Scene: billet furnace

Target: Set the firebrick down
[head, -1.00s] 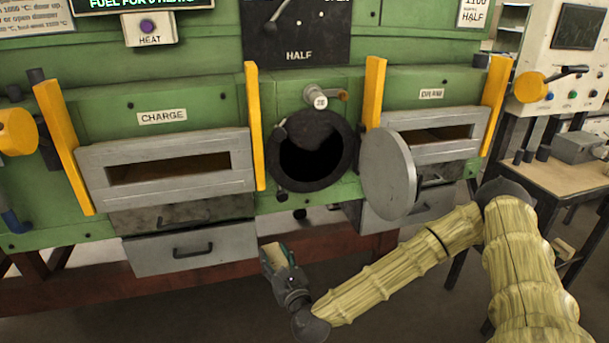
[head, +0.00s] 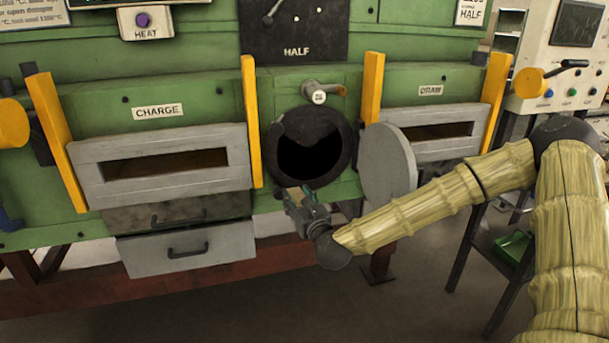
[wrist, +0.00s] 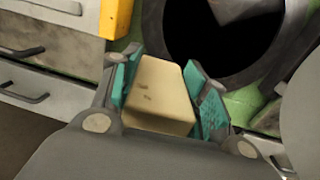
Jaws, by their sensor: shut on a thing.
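My gripper (head: 298,196) is in front of the green furnace, just below the round dark opening (head: 309,158). In the wrist view my gripper (wrist: 166,92) has its teal pads on both sides of a pale cream firebrick (wrist: 160,88) and is shut on it. The firebrick is held in the air, apart from the furnace. In the head view the firebrick is mostly hidden by the gripper. The opening also shows beyond the brick in the wrist view (wrist: 205,35).
A round grey door (head: 388,163) stands swung open right of the opening. The charge door (head: 160,185) and grey drawers (head: 186,248) are at left; the draw door (head: 435,150) is at right. Yellow posts (head: 252,120) flank the opening. Floor in front is clear.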

